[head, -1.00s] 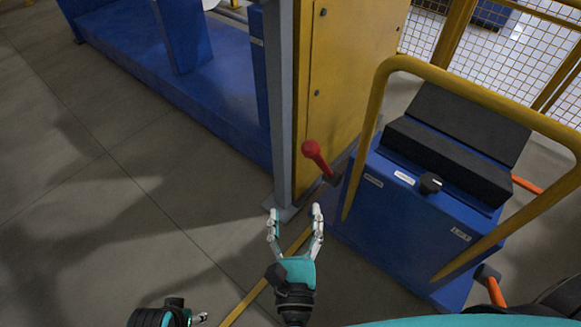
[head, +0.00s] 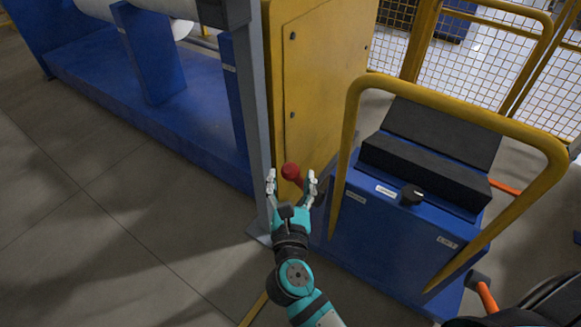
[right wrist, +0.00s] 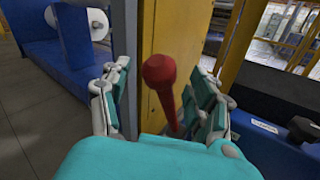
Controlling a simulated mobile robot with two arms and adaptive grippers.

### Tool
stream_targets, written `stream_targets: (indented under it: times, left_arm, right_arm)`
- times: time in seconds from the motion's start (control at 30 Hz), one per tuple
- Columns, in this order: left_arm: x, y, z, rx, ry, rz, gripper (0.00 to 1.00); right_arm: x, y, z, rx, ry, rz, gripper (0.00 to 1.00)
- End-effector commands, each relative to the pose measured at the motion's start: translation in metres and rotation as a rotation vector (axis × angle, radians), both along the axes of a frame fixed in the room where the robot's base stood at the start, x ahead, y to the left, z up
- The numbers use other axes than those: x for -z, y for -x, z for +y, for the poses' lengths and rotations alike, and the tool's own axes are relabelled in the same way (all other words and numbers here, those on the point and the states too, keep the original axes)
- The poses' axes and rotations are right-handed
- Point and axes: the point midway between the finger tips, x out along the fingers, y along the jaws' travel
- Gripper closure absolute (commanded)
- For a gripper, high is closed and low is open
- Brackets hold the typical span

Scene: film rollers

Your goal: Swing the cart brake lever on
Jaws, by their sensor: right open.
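The brake lever has a red knob and grip (head: 291,173) and stands at the left side of the blue cart (head: 385,235). My right gripper (head: 291,184) is open, with one finger on each side of the red lever in the head view. In the right wrist view the red lever (right wrist: 160,72) stands upright between the open fingers, nearer the right finger. I cannot tell whether that finger touches it. The lever's lower end is hidden by my gripper. My left gripper is not in view.
A yellow rail (head: 450,82) loops over the cart, which carries a black knob (head: 411,195) and a dark sloped panel (head: 440,130). A grey post (head: 252,130) and yellow cabinet (head: 318,95) stand close behind the lever. Open floor lies left.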

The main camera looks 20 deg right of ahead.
Motion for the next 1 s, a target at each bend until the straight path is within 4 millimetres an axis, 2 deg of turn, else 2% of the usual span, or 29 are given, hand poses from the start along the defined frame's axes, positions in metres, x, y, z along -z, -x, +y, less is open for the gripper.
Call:
stream_targets:
  times: [0.1,0.2,0.57,0.67,1.0]
  left_arm:
    - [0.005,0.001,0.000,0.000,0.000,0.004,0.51]
    - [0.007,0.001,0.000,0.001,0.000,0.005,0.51]
    - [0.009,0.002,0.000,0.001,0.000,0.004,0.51]
    - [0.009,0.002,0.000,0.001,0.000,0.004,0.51]
    - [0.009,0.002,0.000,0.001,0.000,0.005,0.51]
  right_arm:
    - [-0.001,-0.017,-0.005,0.000,0.003,-0.002,0.38]
    - [0.000,-0.025,-0.008,-0.002,0.002,-0.001,0.38]
    - [0.000,-0.031,-0.010,-0.001,0.001,0.000,0.38]
    - [0.000,-0.031,-0.010,-0.001,0.001,0.000,0.49]
    - [0.000,-0.031,-0.009,-0.003,0.000,-0.001,0.93]
